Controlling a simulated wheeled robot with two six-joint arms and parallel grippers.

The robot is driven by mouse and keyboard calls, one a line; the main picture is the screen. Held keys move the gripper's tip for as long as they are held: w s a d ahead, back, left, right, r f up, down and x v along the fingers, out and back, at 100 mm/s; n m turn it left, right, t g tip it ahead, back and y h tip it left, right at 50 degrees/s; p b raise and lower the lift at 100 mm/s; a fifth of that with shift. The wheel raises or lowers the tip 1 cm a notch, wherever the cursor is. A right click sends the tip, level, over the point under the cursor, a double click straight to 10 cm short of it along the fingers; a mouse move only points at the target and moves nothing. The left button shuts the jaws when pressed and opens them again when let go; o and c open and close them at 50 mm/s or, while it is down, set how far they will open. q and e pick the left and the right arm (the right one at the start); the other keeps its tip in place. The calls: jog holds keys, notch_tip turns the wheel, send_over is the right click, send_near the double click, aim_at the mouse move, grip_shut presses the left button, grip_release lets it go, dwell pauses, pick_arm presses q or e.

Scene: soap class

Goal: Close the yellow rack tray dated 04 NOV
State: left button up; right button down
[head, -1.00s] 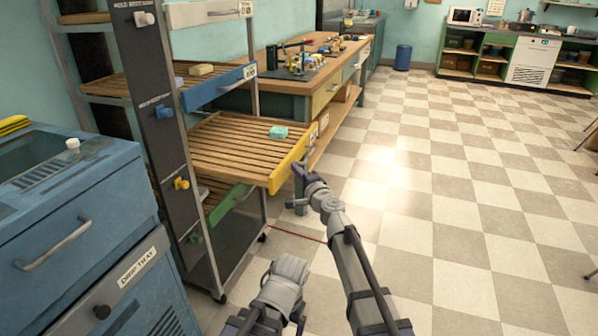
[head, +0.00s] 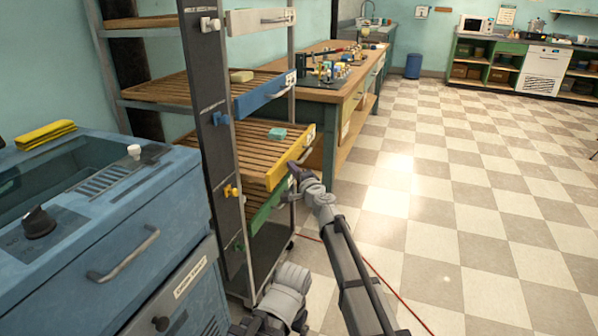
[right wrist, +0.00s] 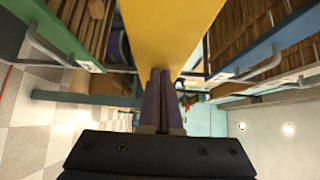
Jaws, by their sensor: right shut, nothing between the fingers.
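The yellow-fronted rack tray (head: 282,170) with wooden slats sticks out a little from the rack in the head view. A teal soap bar (head: 277,134) lies on its slats. A small pale tag sits at the far end of its front; its writing is too small to read. My right gripper (head: 295,167) is shut and empty, its fingertips at the yellow front. In the right wrist view the shut fingers (right wrist: 160,85) point at the yellow panel (right wrist: 170,30); contact is hard to judge. Part of my left arm shows at the bottom, but its gripper is not visible.
A blue-fronted tray (head: 262,97) is above and a green-fronted tray (head: 268,208) below. A yellow knob (head: 231,191) is on the rack's dark post. A blue cabinet (head: 100,230) stands at left, a wooden workbench (head: 325,90) behind. The checkered floor (head: 450,220) at right is clear.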

aim_at(267, 163)
jog(key=a, duration=0.2)
jog(key=w+a, duration=0.1)
jog(key=a, duration=0.1)
jog(key=w+a, duration=0.1)
jog(key=a, duration=0.2)
jog(key=shift+w+a, duration=0.1)
jog(key=shift+w, duration=0.1)
pick_arm(q)
jog(key=shift+a, duration=0.35)
pick_arm(e)
jog(key=shift+w+a, duration=0.15)
jog(key=shift+a, duration=0.6)
